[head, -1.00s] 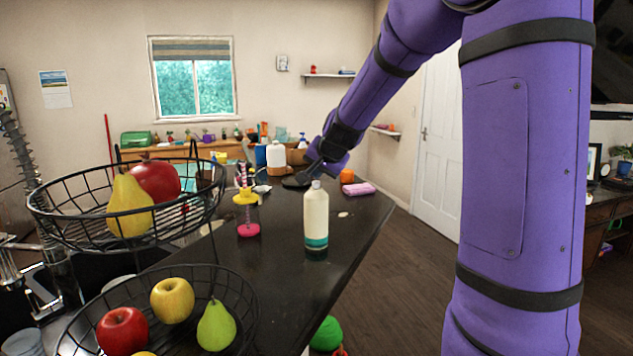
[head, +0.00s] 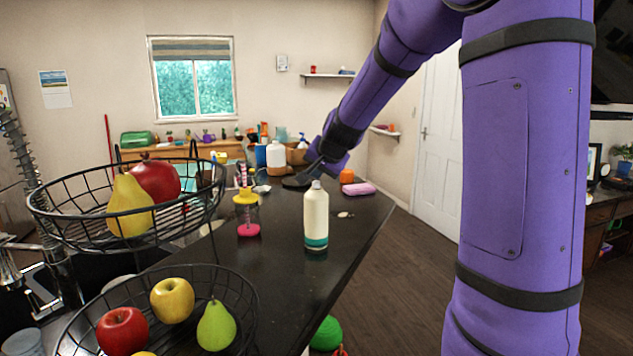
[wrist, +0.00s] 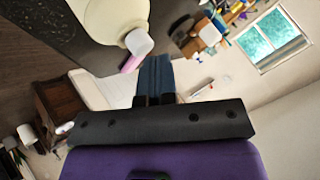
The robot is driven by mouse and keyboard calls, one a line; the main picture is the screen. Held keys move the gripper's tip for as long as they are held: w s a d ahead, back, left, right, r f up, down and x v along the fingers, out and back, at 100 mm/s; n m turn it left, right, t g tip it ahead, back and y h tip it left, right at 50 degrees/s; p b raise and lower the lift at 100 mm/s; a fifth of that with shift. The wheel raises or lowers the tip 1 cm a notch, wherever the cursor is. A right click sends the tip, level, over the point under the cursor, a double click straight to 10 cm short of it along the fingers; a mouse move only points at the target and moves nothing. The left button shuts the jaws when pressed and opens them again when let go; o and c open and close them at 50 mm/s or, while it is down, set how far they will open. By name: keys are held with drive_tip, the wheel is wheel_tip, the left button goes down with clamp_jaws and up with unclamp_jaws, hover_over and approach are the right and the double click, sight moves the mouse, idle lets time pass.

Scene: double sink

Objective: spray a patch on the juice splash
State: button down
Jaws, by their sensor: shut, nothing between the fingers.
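My gripper (head: 297,182) is low over the far part of the dark counter, its fingers partly hidden by the wrist in the head view. In the wrist view its dark fingers (wrist: 155,72) are together with nothing held. A cream bottle with a teal base (head: 316,222) stands upright on the counter, nearer the head camera than the gripper. Its white-capped top (wrist: 139,43) shows beside the fingers in the wrist view. A small pale spot (head: 345,214) lies on the counter right of the bottle; I cannot tell whether it is the juice splash. A blue-topped spray bottle (head: 303,141) is at the back.
A yellow-topped pink dispenser (head: 247,213) stands left of the cream bottle. A two-tier wire fruit basket (head: 205,225) fills the near left. The counter's right edge (head: 372,240) drops to open floor.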

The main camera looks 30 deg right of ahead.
drive_tip(key=shift+f, duration=0.1)
idle(0.5)
drive_tip(key=shift+f, duration=0.4)
drive_tip(key=shift+r, duration=3.5)
